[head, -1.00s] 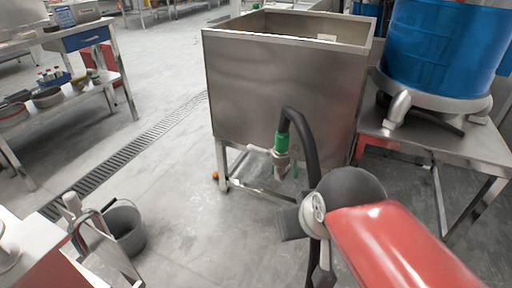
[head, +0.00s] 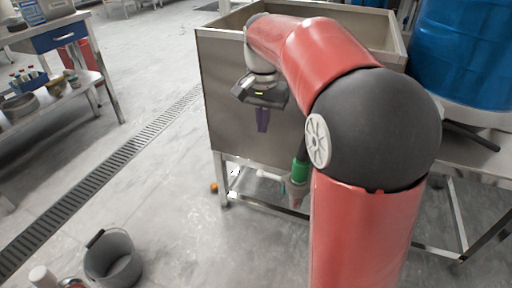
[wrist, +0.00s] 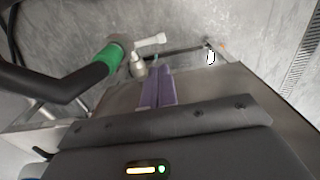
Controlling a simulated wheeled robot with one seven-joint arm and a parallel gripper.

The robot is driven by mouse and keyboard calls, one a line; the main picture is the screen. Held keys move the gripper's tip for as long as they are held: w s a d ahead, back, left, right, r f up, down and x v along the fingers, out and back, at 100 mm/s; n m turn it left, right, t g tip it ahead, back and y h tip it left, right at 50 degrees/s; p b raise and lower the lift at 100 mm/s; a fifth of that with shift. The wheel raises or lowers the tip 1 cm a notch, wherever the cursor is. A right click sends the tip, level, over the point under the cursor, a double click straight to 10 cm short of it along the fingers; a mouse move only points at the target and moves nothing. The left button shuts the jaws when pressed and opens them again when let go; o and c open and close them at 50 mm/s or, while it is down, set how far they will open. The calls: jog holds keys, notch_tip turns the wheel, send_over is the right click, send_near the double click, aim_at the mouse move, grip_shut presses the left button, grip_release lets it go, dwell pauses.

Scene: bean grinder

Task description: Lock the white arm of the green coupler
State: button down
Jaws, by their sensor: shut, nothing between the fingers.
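The green coupler (head: 300,170) hangs low at the front of the steel tank, partly hidden behind my arm in the head view. Its white arm (head: 269,175) sticks out to the left. In the wrist view the green coupler (wrist: 113,57) sits on a dark hose at the upper left, and its white arm (wrist: 150,41) points right. My gripper (head: 262,125) has purple fingers, points down in front of the tank wall, and is above and left of the coupler. It also shows in the wrist view (wrist: 161,70), shut and empty, apart from the white arm.
The steel tank (head: 222,95) stands on a frame directly behind my gripper. A blue barrel (head: 465,60) stands on a bench at the right. A grey bucket (head: 113,258) is on the floor at lower left. The floor left of the tank is open.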

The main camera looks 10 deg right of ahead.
aim_at(261, 172)
notch_tip(261, 172, down, 14)
jog(key=shift+r+b, duration=0.1)
jog(key=shift+b, duration=0.9)
jog(key=shift+p, duration=0.3)
